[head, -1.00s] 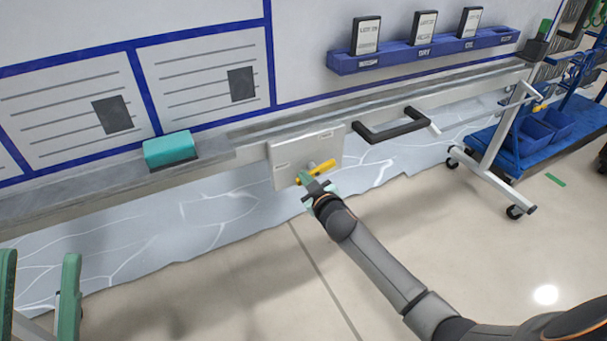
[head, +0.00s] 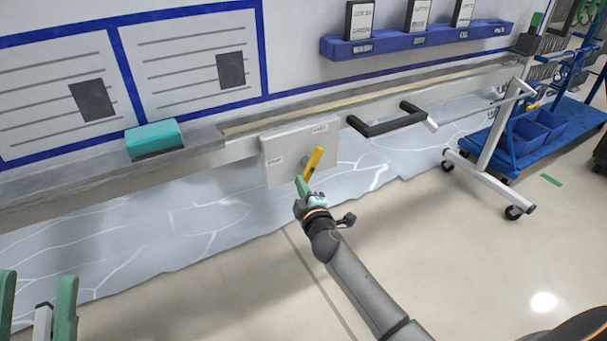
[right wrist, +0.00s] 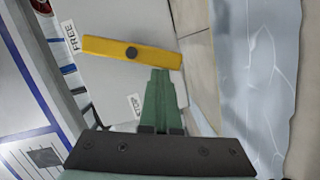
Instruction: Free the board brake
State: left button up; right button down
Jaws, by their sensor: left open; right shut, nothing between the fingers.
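The brake is a yellow lever (head: 314,161) on a light grey plate (head: 285,150) on the front of the board's rail. The lever stands steeply, its upper end leaning right. In the right wrist view the lever (right wrist: 132,52) turns on a dark central pivot, and one end is beside the FREE label (right wrist: 70,37). A second label (right wrist: 135,104) is partly hidden. My right gripper (head: 301,186) is shut and empty at the lever's lower end. Its green fingertips (right wrist: 160,74) meet the lever's edge in view; contact is unclear. My left gripper (head: 38,295) is open and empty at bottom left.
A black handle (head: 386,122) sticks out right of the plate. A teal block (head: 153,137) rests on the ledge at left. A blue rack (head: 415,40) with cards is above. A wheeled stand (head: 492,140) and blue cart (head: 545,130) stand right. Floor in front is open.

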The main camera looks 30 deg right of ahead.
pick_arm(q)
jog(key=shift+d+f+b, duration=0.1)
jog(key=shift+f+b, duration=0.2)
jog(key=shift+f, duration=0.3)
pick_arm(e)
jog(key=shift+d+f, duration=0.35)
jog(key=shift+f, duration=0.1)
pick_arm(q)
jog(key=shift+f, duration=0.1)
pick_arm(e)
jog(key=shift+d+f, duration=0.25)
jog(key=shift+d, duration=0.05)
jog(key=shift+a, duration=0.15)
